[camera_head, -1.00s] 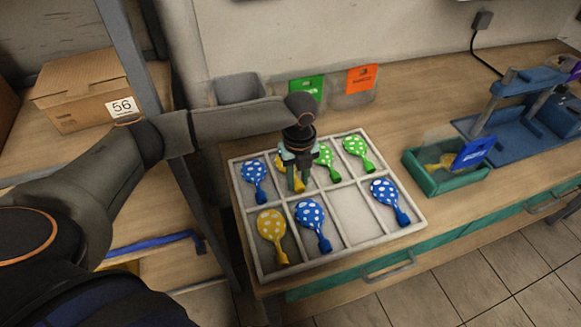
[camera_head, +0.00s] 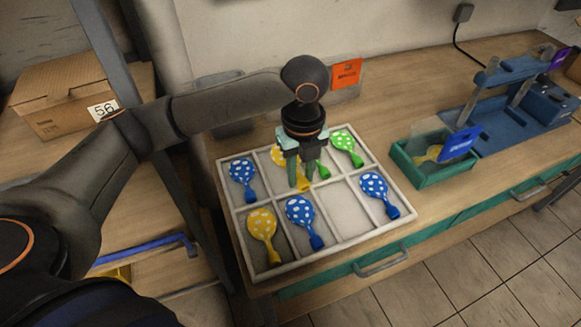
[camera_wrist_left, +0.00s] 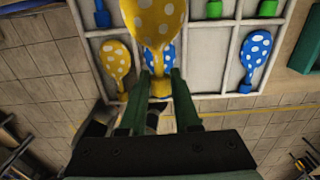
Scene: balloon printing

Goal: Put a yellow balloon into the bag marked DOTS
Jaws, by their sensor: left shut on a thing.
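A yellow balloon with white dots (camera_head: 277,155) is gripped by its neck in my left gripper (camera_head: 297,186). The wrist view shows this balloon (camera_wrist_left: 157,22) large between the fingers (camera_wrist_left: 160,76), seemingly above the tray. Another yellow dotted balloon (camera_head: 261,222) lies in the front-left compartment of the white tray (camera_head: 349,211). A clear bag with a blue card (camera_head: 460,142) stands in a green box (camera_head: 433,179), with something yellow inside. Another bag has an orange card (camera_head: 347,73). The card lettering is too small to read. My right gripper is not in view.
Blue dotted balloons (camera_head: 305,220) and green ones (camera_head: 346,147) lie in other tray compartments. A grey bin (camera_head: 219,77) stands behind, partly hidden by my arm. A blue press-like device (camera_head: 510,100) stands at the right. Bench between tray and green box is clear.

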